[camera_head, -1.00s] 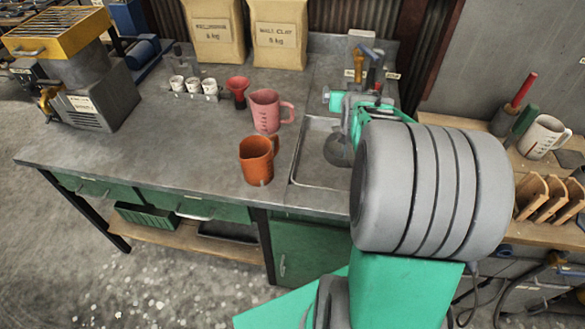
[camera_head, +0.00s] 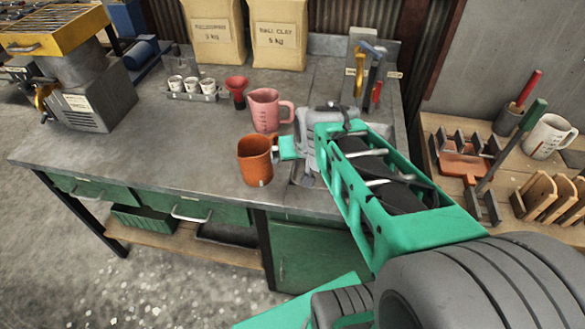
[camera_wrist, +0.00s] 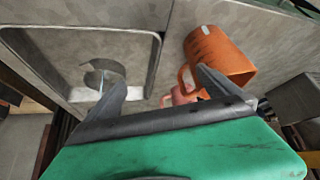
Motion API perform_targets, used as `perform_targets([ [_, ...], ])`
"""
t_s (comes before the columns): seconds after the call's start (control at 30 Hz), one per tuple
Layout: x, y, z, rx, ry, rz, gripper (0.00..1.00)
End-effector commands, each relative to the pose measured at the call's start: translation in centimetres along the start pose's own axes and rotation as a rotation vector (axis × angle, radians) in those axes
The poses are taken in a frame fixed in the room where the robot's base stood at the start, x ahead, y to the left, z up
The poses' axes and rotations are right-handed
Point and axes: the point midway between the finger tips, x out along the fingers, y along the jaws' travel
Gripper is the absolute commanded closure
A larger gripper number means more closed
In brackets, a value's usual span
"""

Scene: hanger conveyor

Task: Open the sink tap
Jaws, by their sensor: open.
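The sink (camera_wrist: 150,75) is a grey basin set in the worktop, at the left of the wrist view. A round, ring-like part (camera_wrist: 103,70) shows inside it with a thin bluish shape, which I cannot identify. In the head view my arm covers most of the sink (camera_head: 299,181). I cannot make out a tap for certain in either view. My gripper (camera_wrist: 160,78) is open. Its left finger is over the basin and its right finger is by an orange mug (camera_wrist: 217,55). The mug (camera_head: 256,160) stands upright left of my wrist; whether they touch is unclear.
A pink jug (camera_head: 265,110), red funnel (camera_head: 237,90) and small white cups (camera_head: 192,86) stand behind the orange mug. A stand with blue- and red-handled tools (camera_head: 364,72) is at the back. A wooden table (camera_head: 445,160) is right. The worktop's left front is clear.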

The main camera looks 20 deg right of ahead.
Motion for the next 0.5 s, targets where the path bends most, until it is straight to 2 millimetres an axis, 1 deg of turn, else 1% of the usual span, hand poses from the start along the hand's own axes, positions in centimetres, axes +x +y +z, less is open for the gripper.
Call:
perform_targets([
  [0.03, -0.1, -0.7, 0.7, -0.013, -0.016, -0.008, 0.00],
  [0.1, -0.3, -1.3, 1.5, -0.027, -0.038, -0.016, 0.00],
  [0.2, -0.6, -1.9, 2.3, -0.039, -0.059, -0.023, 0.00],
  [0.5, -0.8, -2.1, 2.6, -0.044, -0.069, -0.026, 0.00],
])
